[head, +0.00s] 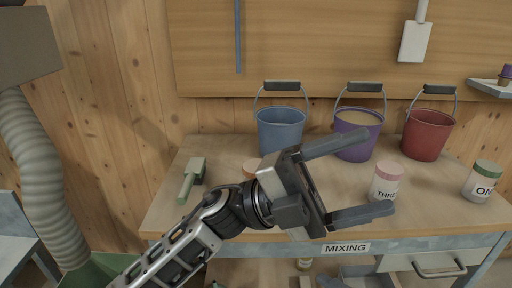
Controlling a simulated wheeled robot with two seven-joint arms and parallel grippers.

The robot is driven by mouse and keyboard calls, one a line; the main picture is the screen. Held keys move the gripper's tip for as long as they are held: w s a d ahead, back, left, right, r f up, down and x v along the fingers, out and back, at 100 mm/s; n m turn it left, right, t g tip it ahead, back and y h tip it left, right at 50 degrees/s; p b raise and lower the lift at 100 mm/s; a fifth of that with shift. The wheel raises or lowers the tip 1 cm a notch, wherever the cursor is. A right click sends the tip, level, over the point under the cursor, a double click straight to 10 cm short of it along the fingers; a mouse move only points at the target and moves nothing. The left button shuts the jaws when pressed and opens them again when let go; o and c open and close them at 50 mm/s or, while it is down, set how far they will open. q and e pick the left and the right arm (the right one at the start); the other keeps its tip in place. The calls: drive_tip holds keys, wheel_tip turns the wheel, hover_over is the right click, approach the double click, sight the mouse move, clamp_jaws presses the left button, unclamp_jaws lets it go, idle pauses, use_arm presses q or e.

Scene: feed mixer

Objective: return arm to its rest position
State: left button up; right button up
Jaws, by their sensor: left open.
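My left gripper (364,180) comes in from the lower left and is held in front of the mixing table (220,152). Its two dark fingers are spread apart, pointing right, with nothing between them. Its upper finger overlaps the view of the purple bucket, and its lower finger lies below the pink-lidded jar in the picture. My left arm (190,235) stretches from the bottom edge up to the gripper.
Blue (281,130), purple (361,137) and red (427,135) buckets stand along the table's back. A pink-lidded jar (385,183), a green-lidded jar (482,181) and a green-handled tool (190,178) are on the table. A ribbed hose (38,180) hangs at left.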

use_arm(q)
drive_tip(key=w+a+f+n+t+y+p, duration=0.1)
drive_tip(key=w+a+f+n+t+y, duration=0.45)
drive_tip(key=n+t, duration=0.75)
drive_tip(key=w+a+f+n+t+y, duration=0.3)
drive_tip(key=a+f+n+t+y, duration=0.45)
drive_tip(key=n+t, duration=0.6)
drive_tip(key=s+a+f+n+g+y, duration=0.3)
drive_tip(key=s+a+f, duration=0.3)
drive_tip(key=f, duration=0.5)
drive_tip(key=s+a+f+n+g+y, duration=0.3)
drive_tip(key=s+a+f+n+g, duration=0.3)
drive_tip(key=f, duration=0.5)
drive_tip(key=shift+s+a+f+p, duration=0.15)
drive_tip(key=shift+s+f+p, duration=0.2)
drive_tip(key=shift+s, duration=0.6)
use_arm(e)
drive_tip(key=s+d+f+n+h, duration=0.1)
drive_tip(key=s+f+n+h, duration=0.4)
drive_tip(key=n, duration=1)
wheel_tip(320, 180, down, 2)
drive_tip(key=shift+f+n+g, duration=0.2)
drive_tip(key=shift+n+g, duration=0.1)
drive_tip(key=shift+g, duration=0.1)
use_arm(q)
drive_tip(key=shift+r+g, duration=0.1)
drive_tip(key=shift+g, duration=0.15)
